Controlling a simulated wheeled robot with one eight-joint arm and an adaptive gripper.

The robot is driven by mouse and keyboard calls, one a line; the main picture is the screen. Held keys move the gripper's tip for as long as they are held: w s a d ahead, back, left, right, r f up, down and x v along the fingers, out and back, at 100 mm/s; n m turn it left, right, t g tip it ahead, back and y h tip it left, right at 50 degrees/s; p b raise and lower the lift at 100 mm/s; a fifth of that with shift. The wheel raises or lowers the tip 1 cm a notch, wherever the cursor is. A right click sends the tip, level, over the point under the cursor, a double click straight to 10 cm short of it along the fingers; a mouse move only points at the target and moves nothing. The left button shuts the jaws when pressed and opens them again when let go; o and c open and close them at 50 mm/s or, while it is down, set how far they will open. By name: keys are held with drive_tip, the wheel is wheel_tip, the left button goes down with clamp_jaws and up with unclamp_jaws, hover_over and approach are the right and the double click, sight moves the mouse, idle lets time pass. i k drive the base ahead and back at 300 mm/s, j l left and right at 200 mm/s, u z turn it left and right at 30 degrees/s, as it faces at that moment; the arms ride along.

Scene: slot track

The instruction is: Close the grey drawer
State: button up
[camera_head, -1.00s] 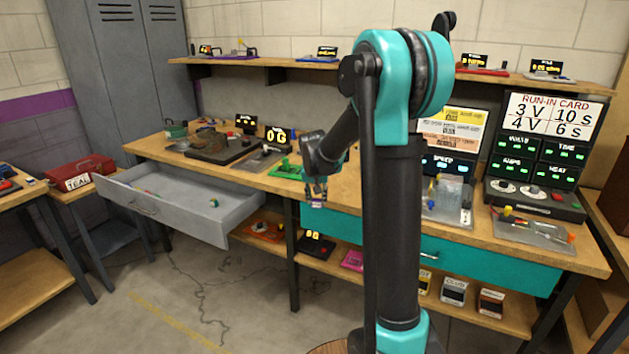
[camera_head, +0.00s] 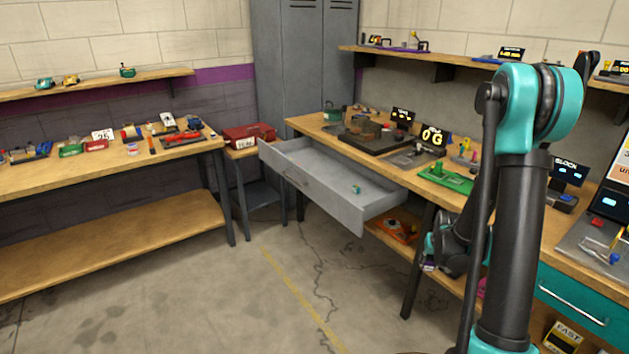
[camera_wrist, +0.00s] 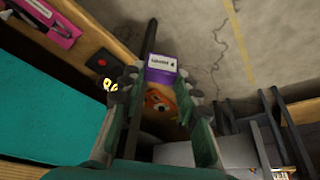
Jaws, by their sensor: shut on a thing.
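The grey drawer (camera_head: 330,206) is pulled well out from under the left part of the long workbench. A small green item (camera_head: 356,189) lies inside it. My gripper (camera_head: 431,262) is to the right of the drawer and lower, in front of the bench and apart from the drawer. In the wrist view my gripper (camera_wrist: 162,84) is shut on a small purple block with a white label (camera_wrist: 162,69); the label is too small to read. The block shows only as a small purple patch in the head view (camera_head: 429,267).
The workbench top (camera_head: 300,122) holds devices and a green plate (camera_head: 446,178). A teal drawer (camera_head: 585,310) is shut at the right. A side bench (camera_head: 60,180) and a red box (camera_head: 248,135) stand left. The floor (camera_head: 270,300) before the grey drawer is clear.

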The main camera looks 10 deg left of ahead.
sight(324, 178)
drive_tip(key=i+j+u, duration=0.1)
drive_tip(key=j+u, duration=0.3)
drive_tip(key=i+j+u, duration=0.1)
drive_tip(key=u, duration=0.3)
drive_tip(key=i+j+u, duration=0.2)
drive_tip(key=u, duration=0.2)
drive_tip(key=i+j, duration=0.4)
drive_tip(key=j, duration=0.15)
drive_tip(key=i+j+z, duration=0.15)
drive_tip(key=z, duration=0.25)
drive_tip(key=i+j+z, duration=0.15)
drive_tip(key=j+z, duration=0.25)
drive_tip(key=i+j+z, duration=0.1)
drive_tip(key=z, duration=0.3)
